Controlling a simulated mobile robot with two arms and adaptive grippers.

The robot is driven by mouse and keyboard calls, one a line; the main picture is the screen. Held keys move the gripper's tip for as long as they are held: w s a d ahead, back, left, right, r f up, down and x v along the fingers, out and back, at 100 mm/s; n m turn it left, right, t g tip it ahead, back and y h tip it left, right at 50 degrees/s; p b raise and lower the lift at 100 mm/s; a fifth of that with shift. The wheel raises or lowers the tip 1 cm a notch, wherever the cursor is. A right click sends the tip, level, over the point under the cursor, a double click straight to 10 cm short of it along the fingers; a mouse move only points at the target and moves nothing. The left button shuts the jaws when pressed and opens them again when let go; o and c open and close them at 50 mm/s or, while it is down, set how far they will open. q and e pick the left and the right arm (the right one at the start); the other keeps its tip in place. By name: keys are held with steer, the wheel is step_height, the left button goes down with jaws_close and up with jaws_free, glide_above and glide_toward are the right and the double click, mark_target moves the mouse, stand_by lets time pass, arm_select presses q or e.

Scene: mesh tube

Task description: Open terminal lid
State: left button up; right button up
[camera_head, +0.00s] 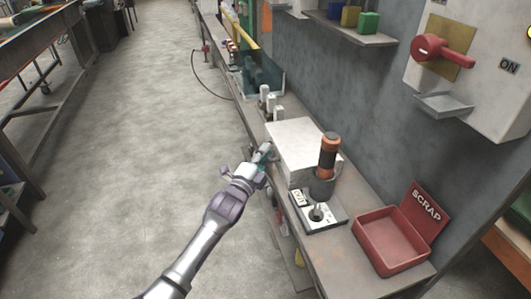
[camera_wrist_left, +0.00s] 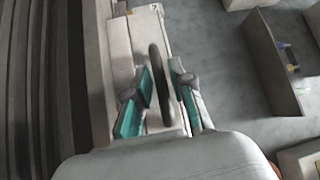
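The terminal appears as a pale grey-white box (camera_head: 305,140) with a flat top on the workbench, and its top looks closed. My left gripper (camera_head: 266,153) is at the left side of this box, above the bench's front edge. In the left wrist view, my left gripper (camera_wrist_left: 162,88) has its two teal-padded fingers apart. A dark, narrow upright bar or handle (camera_wrist_left: 157,75) shows between them, with gaps visible beside it. I cannot tell whether either finger touches it. The pale box surface (camera_wrist_left: 148,30) lies beyond. My right gripper is in neither view.
An orange and black tool (camera_head: 328,155) stands upright in a holder right of the box. A small white panel (camera_head: 318,214) lies in front of it. A red scrap tray (camera_head: 390,241) is at the bench's near right. A red switch lever (camera_head: 440,48) is on the wall. Open floor lies left.

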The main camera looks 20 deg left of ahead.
arm_select(q)
steer(key=shift+w, duration=0.15)
steer(key=shift+c, duration=0.2)
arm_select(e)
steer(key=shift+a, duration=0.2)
arm_select(q)
jaws_close()
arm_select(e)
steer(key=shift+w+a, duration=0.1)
arm_select(q)
steer(key=shift+r, duration=0.1)
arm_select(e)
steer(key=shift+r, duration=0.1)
